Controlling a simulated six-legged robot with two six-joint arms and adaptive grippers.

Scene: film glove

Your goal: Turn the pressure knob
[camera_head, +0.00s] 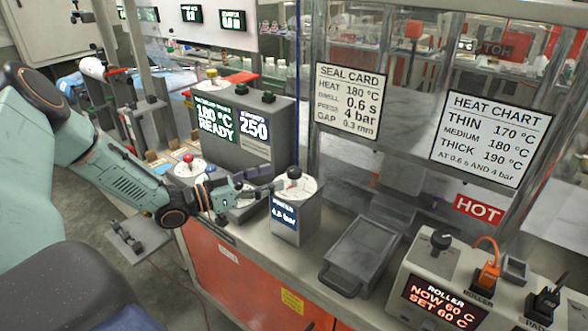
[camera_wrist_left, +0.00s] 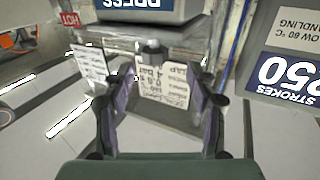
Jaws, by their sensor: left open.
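The pressure unit (camera_head: 285,222) is a small grey box with a blue display reading about 4 bar. On its top is a white dial (camera_head: 300,190) with a black knob (camera_head: 294,173). My left gripper (camera_head: 271,188) reaches in from the left at the dial's left edge, close to the knob. Contact with the knob cannot be told. In the left wrist view my left gripper (camera_wrist_left: 163,72) has its fingers spread with nothing seen held between them. The unit's blue label (camera_wrist_left: 150,3) shows upside down at the top of that view. My right gripper is not in view.
A grey box (camera_head: 268,112) with a READY screen and a strokes counter stands behind. A lidded metal tray (camera_head: 366,252) lies to the right. The roller unit (camera_head: 440,280) with an orange-cabled plug is at the front right. A HOT sign (camera_head: 479,208) hangs beyond the tray.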

